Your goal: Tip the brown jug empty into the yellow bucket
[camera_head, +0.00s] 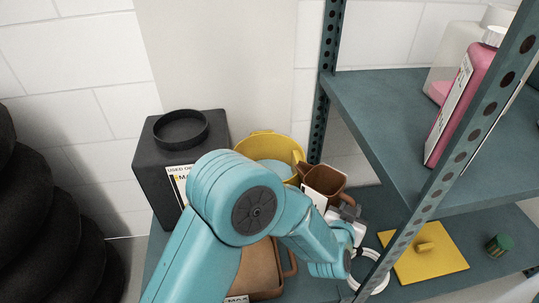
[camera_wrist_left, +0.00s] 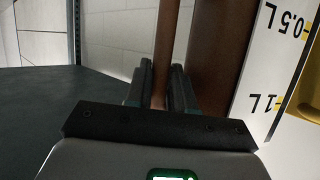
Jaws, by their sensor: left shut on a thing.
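The brown jug (camera_head: 332,182) stands out at the right of the yellow bucket, its open mouth facing up and its spout towards the bucket; I cannot tell how far it is tilted. My left gripper (camera_head: 349,217) is shut on its handle. In the left wrist view, the jaws (camera_wrist_left: 161,88) close on the brown handle, beside the jug's body (camera_wrist_left: 217,50) and its white litre scale. The yellow bucket (camera_head: 291,147) stands open behind my left arm, with a pale surface inside; its lower front is hidden. My right gripper is not in view.
A black used-oil box (camera_head: 150,165) stands left of the bucket. A tan-brown handled container (camera_head: 262,270) is partly behind my arm. A teal shelf upright (camera_head: 450,165) and upper shelf (camera_head: 385,110) with a pink bottle (camera_head: 455,110) are at the right. A yellow plate (camera_head: 425,262) lies below.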

